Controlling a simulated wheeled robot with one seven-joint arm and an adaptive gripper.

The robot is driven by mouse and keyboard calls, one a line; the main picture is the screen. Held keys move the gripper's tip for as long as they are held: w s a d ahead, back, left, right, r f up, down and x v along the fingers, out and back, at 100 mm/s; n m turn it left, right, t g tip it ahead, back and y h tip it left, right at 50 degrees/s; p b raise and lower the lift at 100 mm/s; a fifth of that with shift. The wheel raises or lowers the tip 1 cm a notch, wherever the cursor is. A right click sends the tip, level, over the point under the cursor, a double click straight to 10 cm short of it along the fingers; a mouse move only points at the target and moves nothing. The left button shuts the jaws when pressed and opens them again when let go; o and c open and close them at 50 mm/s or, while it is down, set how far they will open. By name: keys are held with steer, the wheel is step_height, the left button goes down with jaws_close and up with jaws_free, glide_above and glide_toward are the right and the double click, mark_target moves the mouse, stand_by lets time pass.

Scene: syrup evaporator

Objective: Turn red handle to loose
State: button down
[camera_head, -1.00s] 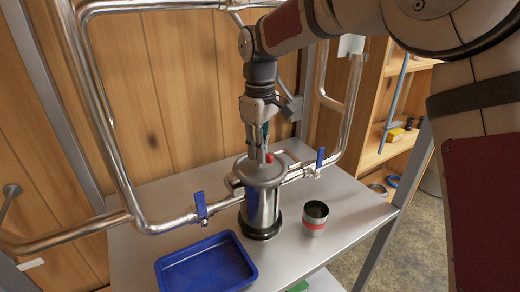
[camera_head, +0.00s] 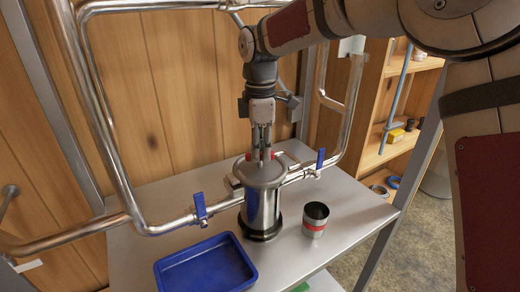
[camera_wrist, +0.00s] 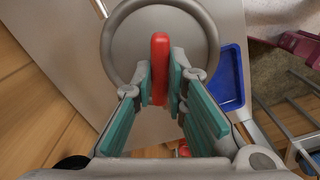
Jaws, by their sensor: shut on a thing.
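A steel cylindrical canister (camera_head: 262,208) stands on a black base on the metal table, with a round grey lid (camera_head: 246,172) on top. The red handle (camera_wrist: 159,42) is a bar across the top of the lid in the wrist view. In the head view, the red handle (camera_head: 249,157) shows on both sides of my fingertips, its middle hidden behind them. My gripper (camera_head: 261,158) points straight down over the lid. Its teal-padded fingers (camera_wrist: 159,88) are closed on the two sides of the handle.
Steel pipes with blue valve levers (camera_head: 200,208) (camera_head: 320,159) run left and right of the canister. A blue tray (camera_head: 160,266) lies front left. A metal cup with a red band (camera_head: 314,226) stands at right. A wooden wall is behind.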

stand_by(0.3)
steer(key=c, duration=1.6)
jaws_free()
step_height(320, 180, up, 12)
